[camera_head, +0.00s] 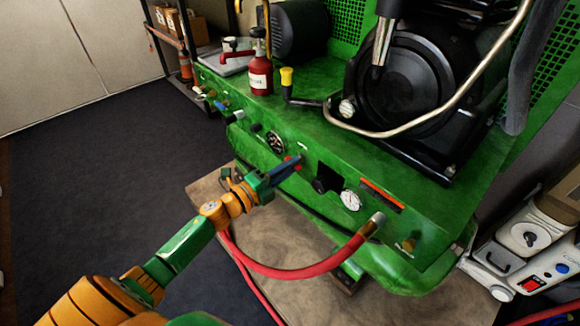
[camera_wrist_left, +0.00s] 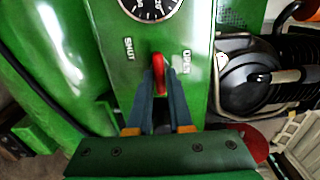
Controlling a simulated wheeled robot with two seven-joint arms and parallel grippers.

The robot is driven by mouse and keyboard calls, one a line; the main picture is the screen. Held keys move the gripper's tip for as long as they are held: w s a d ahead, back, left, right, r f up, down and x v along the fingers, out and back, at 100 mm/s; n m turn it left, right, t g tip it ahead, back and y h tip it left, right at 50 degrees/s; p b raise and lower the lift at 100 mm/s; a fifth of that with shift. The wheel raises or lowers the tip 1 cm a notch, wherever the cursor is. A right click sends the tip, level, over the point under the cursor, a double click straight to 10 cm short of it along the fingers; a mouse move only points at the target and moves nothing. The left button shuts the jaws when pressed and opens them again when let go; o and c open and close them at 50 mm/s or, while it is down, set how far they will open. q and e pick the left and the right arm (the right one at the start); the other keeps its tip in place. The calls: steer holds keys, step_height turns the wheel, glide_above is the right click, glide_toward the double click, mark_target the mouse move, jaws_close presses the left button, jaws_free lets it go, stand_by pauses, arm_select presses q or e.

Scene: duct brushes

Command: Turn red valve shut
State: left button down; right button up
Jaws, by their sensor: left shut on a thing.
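The red valve handle (camera_wrist_left: 158,72) is on the front panel of the green machine (camera_head: 310,140). In the left wrist view it lies between the labels SHUT (camera_wrist_left: 129,48) and OPEN (camera_wrist_left: 187,62), below a round gauge. My left gripper (camera_head: 290,167) reaches the panel from the front. Its dark blue fingers (camera_wrist_left: 158,92) are shut on the red handle and hide its lower part. In the head view only a small bit of red (camera_head: 298,160) shows at the fingertips. My right gripper is not in view.
A black gauge (camera_head: 275,143) and a white gauge (camera_head: 350,200) sit either side on the panel. A red hose (camera_head: 290,272) hangs from the panel's right part below my arm. A red bottle (camera_head: 260,75) stands on top. Dark floor at left is clear.

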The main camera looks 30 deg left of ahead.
arm_select(q)
steer(key=c, duration=0.9)
jaws_free()
steer(key=shift+o, duration=0.2)
steer(key=shift+s, duration=0.1)
steer(key=v, duration=0.7)
steer(key=shift+p, duration=0.3)
